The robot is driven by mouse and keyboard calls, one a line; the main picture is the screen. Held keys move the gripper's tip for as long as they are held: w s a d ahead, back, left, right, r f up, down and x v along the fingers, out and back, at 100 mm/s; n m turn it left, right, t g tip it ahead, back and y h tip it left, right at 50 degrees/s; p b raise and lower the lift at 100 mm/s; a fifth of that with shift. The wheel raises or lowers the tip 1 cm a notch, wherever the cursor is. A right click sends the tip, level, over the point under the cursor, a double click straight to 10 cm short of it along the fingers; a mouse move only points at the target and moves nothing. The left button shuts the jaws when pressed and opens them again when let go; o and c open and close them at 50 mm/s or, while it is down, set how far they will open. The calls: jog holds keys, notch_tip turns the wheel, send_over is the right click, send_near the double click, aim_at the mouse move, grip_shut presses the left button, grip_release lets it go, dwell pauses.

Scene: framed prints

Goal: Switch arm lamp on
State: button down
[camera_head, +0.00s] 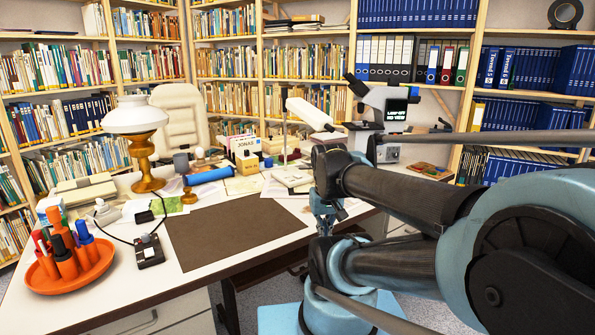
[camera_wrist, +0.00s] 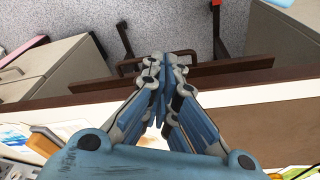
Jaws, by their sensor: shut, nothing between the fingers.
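A white arm lamp (camera_head: 310,113) stands at the back of the desk, with a long tilted head on a thin upright post. Its switch cannot be made out, and I cannot tell whether it is lit. My gripper (camera_head: 325,222) is near the desk's right front edge, below and in front of the lamp, apart from it. In the wrist view my gripper (camera_wrist: 160,88) is shut and empty, over the desk's edge with the floor beyond. The lamp is not recognisable in the wrist view.
The desk (camera_head: 195,285) carries a brown mat (camera_head: 235,232), an orange pen tray (camera_head: 70,278), a small black switch box (camera_head: 148,251) and a brass lamp with a white shade (camera_head: 136,115). A microscope (camera_head: 385,105) stands behind my arm. The mat is bare.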

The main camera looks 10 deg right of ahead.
jog(key=w+r+m+h, duration=0.25)
jog(key=w+r, duration=0.35)
jog(key=w, duration=0.5)
jog(key=w+r+m+h, duration=0.2)
jog(key=w+r+m, duration=0.2)
jog(key=w+r, duration=0.45)
jog(key=w+a+m+h, duration=0.2)
jog(key=w+a, duration=0.2)
jog(key=w, duration=0.7)
jog(key=w+a+m+h, duration=0.1)
jog(key=w+a+m, duration=0.2)
jog(key=w, duration=0.8)
jog(key=shift+w+a+m+t+h, duration=0.2)
jog(key=shift+a+m+t+h, duration=0.15)
jog(key=shift+a, duration=0.1)
jog(key=shift+f, duration=0.1)
jog(key=shift+d+f, duration=0.1)
